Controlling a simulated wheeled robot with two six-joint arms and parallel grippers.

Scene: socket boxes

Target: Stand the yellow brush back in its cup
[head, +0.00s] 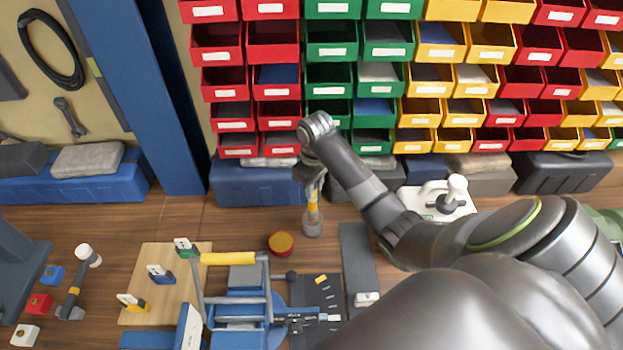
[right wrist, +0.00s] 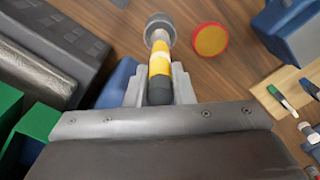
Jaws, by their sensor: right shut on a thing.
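The yellow brush (head: 313,198) stands roughly upright near the back of the wooden bench. My right gripper (head: 311,172) is above it and shut on its upper handle. In the right wrist view the brush (right wrist: 159,66) has yellow and dark bands and sits between the jaws (right wrist: 158,92). A grey cup-like round piece (head: 312,227) is at the brush's lower end. It also shows in the right wrist view (right wrist: 159,27). The brush's tip is hidden, and I cannot tell how deep it sits. My left gripper is not in view.
A red round tin (head: 281,243) with an orange top stands close by. A blue clamp fixture with a yellow handle (head: 228,258) and a wooden board (head: 148,262) are in front. Coloured bins (head: 330,74) line the back wall above blue and grey boxes.

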